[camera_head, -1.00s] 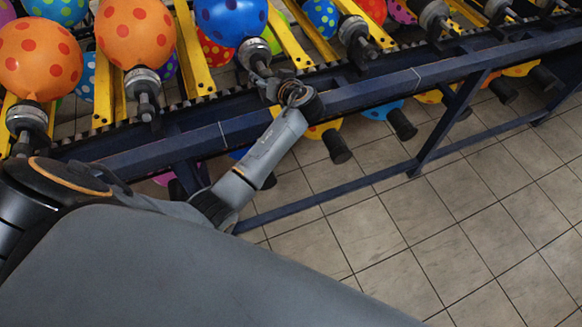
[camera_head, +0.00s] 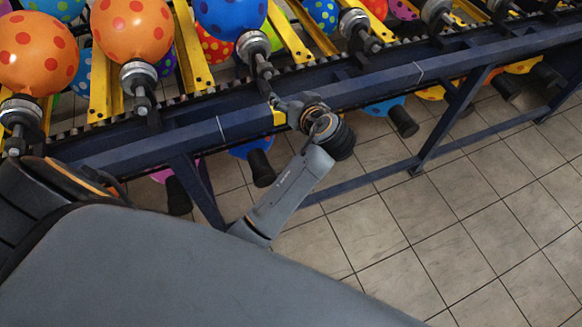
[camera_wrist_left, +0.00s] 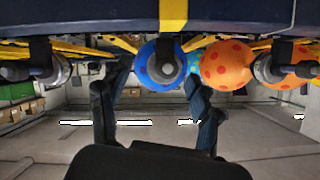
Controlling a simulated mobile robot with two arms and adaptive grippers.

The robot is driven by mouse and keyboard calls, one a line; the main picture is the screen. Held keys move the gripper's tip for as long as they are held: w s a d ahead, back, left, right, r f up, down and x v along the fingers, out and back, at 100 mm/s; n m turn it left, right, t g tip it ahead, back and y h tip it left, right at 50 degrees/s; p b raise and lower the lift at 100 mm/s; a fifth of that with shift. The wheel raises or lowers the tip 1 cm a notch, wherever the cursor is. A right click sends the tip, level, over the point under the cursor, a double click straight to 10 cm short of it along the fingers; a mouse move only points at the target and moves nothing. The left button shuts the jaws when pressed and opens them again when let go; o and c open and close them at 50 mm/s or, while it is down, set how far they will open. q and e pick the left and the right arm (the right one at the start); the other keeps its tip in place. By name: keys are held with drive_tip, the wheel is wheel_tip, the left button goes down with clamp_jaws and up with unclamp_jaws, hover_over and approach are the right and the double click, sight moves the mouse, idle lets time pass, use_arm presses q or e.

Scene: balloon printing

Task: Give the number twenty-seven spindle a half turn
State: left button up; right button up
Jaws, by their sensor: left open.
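A blue spotted balloon (camera_head: 230,14) sits on a grey spindle (camera_head: 255,50) whose dark shaft points toward me. No number is legible on any spindle, so I cannot tell which is twenty-seven. My left gripper (camera_head: 272,98) is just off the end of this shaft, near the blue rail. In the left wrist view, the fingers of my left gripper (camera_wrist_left: 157,78) are spread wide and empty. The round spindle end (camera_wrist_left: 167,70) shows between them, in front of the blue balloon (camera_wrist_left: 150,62). My right gripper is not in view.
Neighbouring spindles stand on both sides, one with an orange balloon (camera_head: 132,28) at the left and another spindle (camera_head: 356,24) at the right. The dark blue rail (camera_head: 385,85) runs below the shafts. Tiled floor (camera_head: 420,240) is open in front.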

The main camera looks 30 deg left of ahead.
use_arm(q)
drive_tip(key=s+d+f+m+g+h, duration=0.1)
drive_tip(key=s+f+m+h, duration=0.1)
drive_tip(key=f, duration=0.9)
drive_tip(key=s+d+f+m+h+b, duration=0.1)
drive_tip(key=s+d+f+m+h, duration=0.1)
drive_tip(key=f, duration=1)
drive_tip(key=s+d+f+m+g+h, duration=0.1)
drive_tip(key=s+f+m, duration=0.3)
drive_tip(key=f, duration=0.7)
drive_tip(key=shift+s+d+f+g+h+b, duration=0.3)
drive_tip(key=shift+s+d+f+h+b, duration=0.1)
drive_tip(key=shift+s+d+h, duration=0.55)
drive_tip(key=shift+a, duration=0.2)
drive_tip(key=s+f+m+g+h, duration=0.2)
drive_tip(key=s+f, duration=1.1)
drive_tip(key=s, duration=0.2)
drive_tip(key=s+a+f+g, duration=0.1)
drive_tip(key=s+f, duration=0.2)
drive_tip(key=s, duration=0.7)
drive_tip(key=s+a+f+g+h, duration=0.1)
drive_tip(key=s+f, duration=0.3)
drive_tip(key=s, duration=0.6)
drive_tip(key=shift+s+a+n, duration=0.2)
drive_tip(key=shift+a+n, duration=0.15)
drive_tip(key=shift+n, duration=0.05)
